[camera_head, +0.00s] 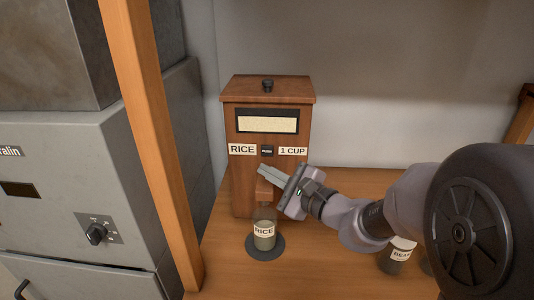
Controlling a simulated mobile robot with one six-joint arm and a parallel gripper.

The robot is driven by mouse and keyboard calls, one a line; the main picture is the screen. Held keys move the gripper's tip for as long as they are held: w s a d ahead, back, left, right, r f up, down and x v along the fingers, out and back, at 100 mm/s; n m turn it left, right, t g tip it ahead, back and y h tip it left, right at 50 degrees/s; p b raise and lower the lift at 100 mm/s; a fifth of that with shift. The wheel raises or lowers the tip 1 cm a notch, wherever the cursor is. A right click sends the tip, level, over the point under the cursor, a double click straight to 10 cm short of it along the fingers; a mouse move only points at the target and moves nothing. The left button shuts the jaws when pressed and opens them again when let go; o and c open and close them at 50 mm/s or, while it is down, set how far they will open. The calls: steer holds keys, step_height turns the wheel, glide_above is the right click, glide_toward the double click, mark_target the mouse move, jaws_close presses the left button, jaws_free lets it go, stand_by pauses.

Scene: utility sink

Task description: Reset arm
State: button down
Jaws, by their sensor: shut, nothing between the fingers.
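My arm reaches in from the right. My gripper (268,175) is shut and empty, just in front of the wooden rice dispenser (242,185), below its "1 CUP" label (292,151) and near its spout (264,190). Whether the fingers touch the dispenser I cannot tell. A jar labelled "RICE" (264,231) stands upright under the spout on a dark round pad (265,249). My gripper is above the jar and apart from it.
A jar labelled "BEANS" or similar (397,263) is partly hidden behind my arm at the right. A wooden post (150,130) and a grey appliance with a knob (95,233) stand at the left. The wooden shelf (310,275) is clear at the front middle.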

stand_by(0.4)
steer(key=s+a+n+g+h, duration=0.2)
steer(key=s+n+g, duration=0.65)
steer(key=s, duration=1.15)
steer(key=s+d+f+n+t+h, duration=0.1)
steer(key=s+d+f+n+h, duration=0.1)
steer(key=s+d+h, duration=0.2)
steer(key=s+d+f+n+t+h, duration=0.1)
steer(key=s+d+h, duration=0.3)
steer(key=d, duration=0.5)
steer(key=shift+s+d+f+n, duration=0.3)
steer(key=shift+s+f+n, duration=0.1)
steer(key=shift+f+n, duration=0.35)
